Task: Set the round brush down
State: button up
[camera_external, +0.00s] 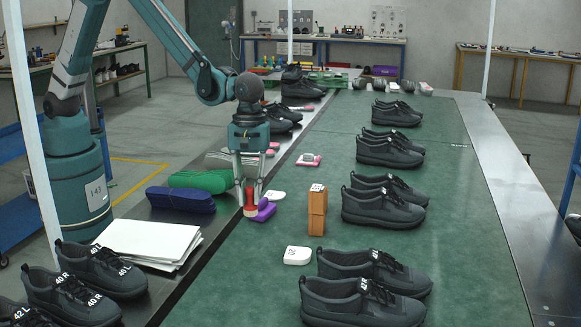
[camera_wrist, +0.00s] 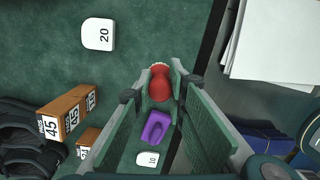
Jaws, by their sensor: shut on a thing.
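The round brush (camera_external: 250,199) is red with pale bristles at its lower end. It is upright between the fingers of my gripper (camera_external: 248,186), near the left edge of the green belt (camera_external: 245,285). In the wrist view the red brush (camera_wrist: 159,86) sits between the fingertips of my gripper (camera_wrist: 160,88), which is shut on it. The bristles are low, close to the surface; I cannot tell whether they touch it. A purple object (camera_external: 265,210) lies right beside the brush and also shows in the wrist view (camera_wrist: 156,127).
Orange boxes (camera_external: 317,212) stand to the right. White number tags (camera_external: 297,255) lie on the belt. Pairs of dark shoes (camera_external: 380,206) line the belt's right part.

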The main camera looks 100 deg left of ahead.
jog(key=s+d, duration=0.4)
jog(key=d, duration=0.2)
jog(key=shift+s, duration=0.4)
notch_tip(320, 180, down, 6)
jog(key=shift+f, duration=0.15)
jog(key=shift+f, duration=0.1)
dwell(0.4)
jog(key=shift+f+b, duration=0.4)
jog(key=shift+f, duration=1.35)
jog(key=shift+f, duration=0.2)
jog(key=o, duration=0.9)
jog(key=shift+r, duration=0.15)
jog(key=shift+s+a+r+p, duration=0.15)
jog(key=shift+a+r, duration=0.1)
jog(key=shift+r, duration=1.75)
jog(key=shift+w+a+r+p, duration=0.1)
jog(key=shift+a+r+p, duration=0.15)
jog(key=shift+r, duration=1.75)
jog(key=shift+s+a+r+p, duration=0.1)
jog(key=shift+a+r, duration=0.15)
jog(key=shift+r, duration=1.75)
